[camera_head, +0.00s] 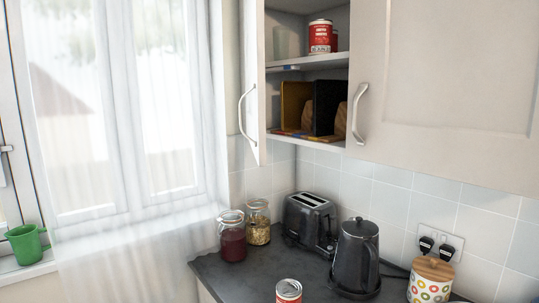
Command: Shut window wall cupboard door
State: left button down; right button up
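The wall cupboard (308,62) beside the window has its left door (255,70) standing open, seen nearly edge-on at the left of the opening. That door carries a curved metal handle (243,113). The right door (450,80) looks closed and has its own handle (358,115) near its left edge. Through the opening I see shelves with a red tin (320,37), upright dark and yellow book-like items, and brown rounded things. Neither of my grippers is in view.
Below, the dark counter (265,277) holds two glass jars (232,237), a toaster (309,221), a black kettle (355,258), a red tin (288,291) and a dotted canister (430,281). A curtained window (120,110) and green jug (26,244) are left. Space before the doors looks clear.

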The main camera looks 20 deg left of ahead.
aim_at(254, 10)
jog(key=i+j+u, duration=0.2)
jog(key=i+j, duration=0.65)
